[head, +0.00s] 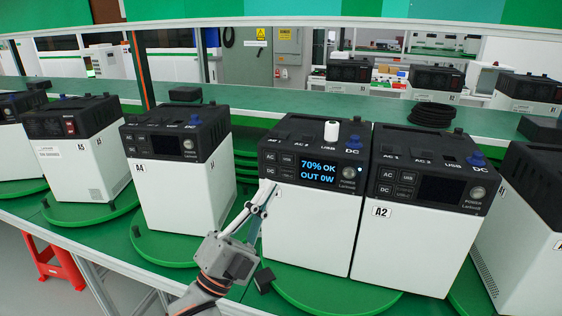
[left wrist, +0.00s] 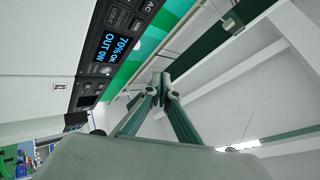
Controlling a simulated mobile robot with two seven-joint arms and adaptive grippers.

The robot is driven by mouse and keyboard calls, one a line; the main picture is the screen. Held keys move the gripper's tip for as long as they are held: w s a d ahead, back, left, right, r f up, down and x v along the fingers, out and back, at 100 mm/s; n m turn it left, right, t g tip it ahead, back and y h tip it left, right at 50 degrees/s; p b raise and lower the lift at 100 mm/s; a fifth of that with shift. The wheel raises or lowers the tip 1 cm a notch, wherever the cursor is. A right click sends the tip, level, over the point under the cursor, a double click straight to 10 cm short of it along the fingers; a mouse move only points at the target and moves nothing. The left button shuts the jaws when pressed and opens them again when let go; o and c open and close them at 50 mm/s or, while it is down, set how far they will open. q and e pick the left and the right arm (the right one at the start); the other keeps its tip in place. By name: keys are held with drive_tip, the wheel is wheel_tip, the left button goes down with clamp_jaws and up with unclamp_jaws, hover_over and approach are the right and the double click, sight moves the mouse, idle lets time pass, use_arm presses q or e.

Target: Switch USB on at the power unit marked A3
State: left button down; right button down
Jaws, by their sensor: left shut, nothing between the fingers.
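The power unit with the lit screen (head: 318,172) stands between the units marked A4 (head: 140,168) and A2 (head: 382,211). Its screen reads "70% OK OUT 0W". Small AC, USB (head: 287,160) and DC buttons sit left of the screen. My left gripper (head: 267,187) is shut and empty, its tips in front of the unit's left edge just below the buttons. In the left wrist view the tips (left wrist: 161,77) point up, and the lit screen (left wrist: 115,46) is at upper left. My right gripper is not in view.
A white cylinder (head: 332,131) stands on top of the lit unit. The units stand on green turntables (head: 165,246) along a green bench. A small dark block (head: 263,279) lies near my gripper. A coiled black cable (head: 432,114) lies behind A2. A red stool (head: 52,262) is at lower left.

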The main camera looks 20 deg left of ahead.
sight(287, 159)
use_arm(q)
drive_tip(key=shift+s+r, duration=0.1)
drive_tip(key=shift+r, duration=0.1)
drive_tip(key=w+b, duration=0.1)
drive_tip(key=w, duration=0.8)
drive_tip(key=shift+d+b, duration=0.15)
drive_tip(key=shift+b, duration=0.15)
idle(0.9)
idle(0.6)
